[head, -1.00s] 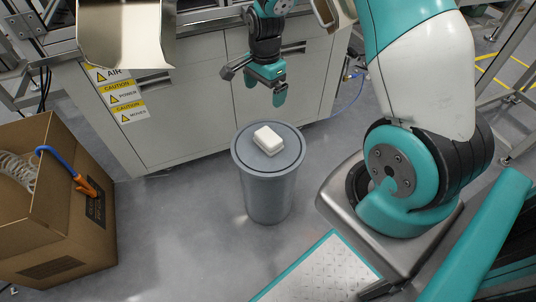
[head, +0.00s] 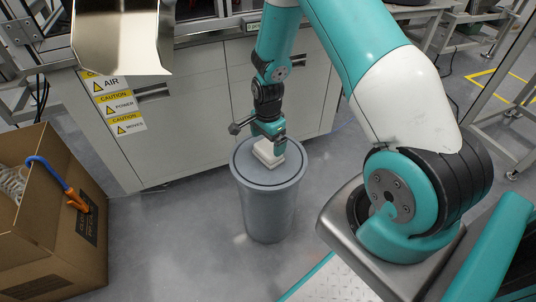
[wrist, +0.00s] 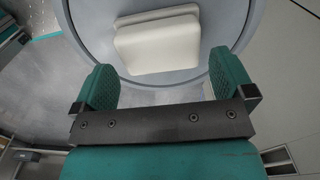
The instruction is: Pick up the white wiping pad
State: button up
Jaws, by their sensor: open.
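The white wiping pad (head: 266,154) lies on the round lid of a grey bin (head: 270,212). It is a pale rounded block, and the wrist view shows it whole (wrist: 157,42). My gripper (head: 279,148) is at the pad in the head view, covering part of its upper right. In the wrist view my gripper (wrist: 162,76) has its two green fingers spread wide. The pad shows beyond the fingertips, in line with the gap and not between the fingers. The head view does not show whether a finger touches the pad.
A white cabinet (head: 190,130) with caution labels stands just behind the bin. A cardboard box (head: 45,235) with a blue and orange tool (head: 62,183) is at the left. A metal chute (head: 120,40) hangs at the upper left. Grey floor is free left of the bin.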

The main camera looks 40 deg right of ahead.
aim_at(268, 147)
notch_tip(268, 147, down, 4)
jog(key=shift+s+b, duration=0.1)
jog(key=shift+b, duration=0.5)
jog(key=c, duration=0.6)
jog(key=shift+r, duration=0.15)
notch_tip(268, 147, up, 20)
jog(key=p, duration=0.5)
jog(key=shift+p, duration=0.35)
